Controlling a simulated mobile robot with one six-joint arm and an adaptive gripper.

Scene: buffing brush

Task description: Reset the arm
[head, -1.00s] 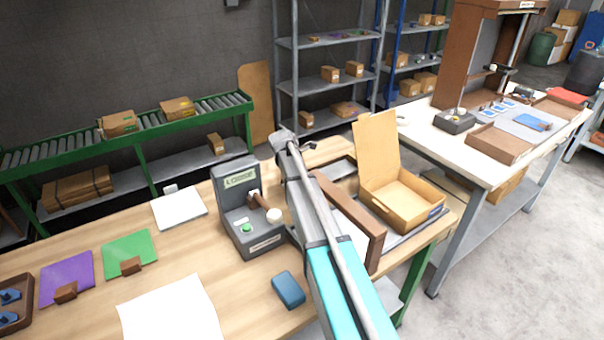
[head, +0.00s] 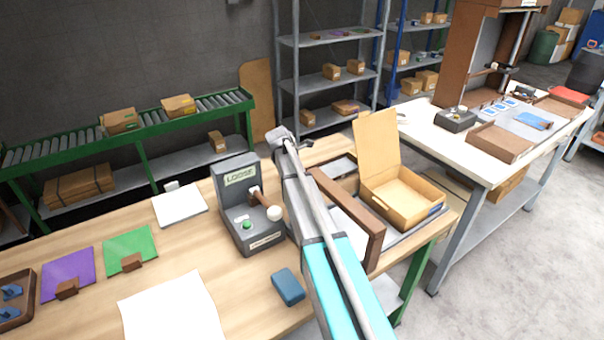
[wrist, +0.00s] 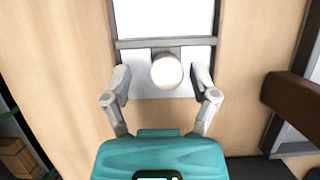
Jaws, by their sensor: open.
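My arm (head: 318,225) reaches from the bottom edge over the wooden workbench (head: 215,272) in the head view. A pale round knob (wrist: 167,71) shows between the fingertips, in front of a light grey plate (wrist: 143,86). I cannot tell whether the fingers touch it.
A blue block (head: 288,287) lies beside the arm. A brown frame (head: 347,212) and an open cardboard box (head: 402,199) stand right of it. White paper (head: 172,308), green (head: 130,248) and purple sheets (head: 68,274) lie to the left.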

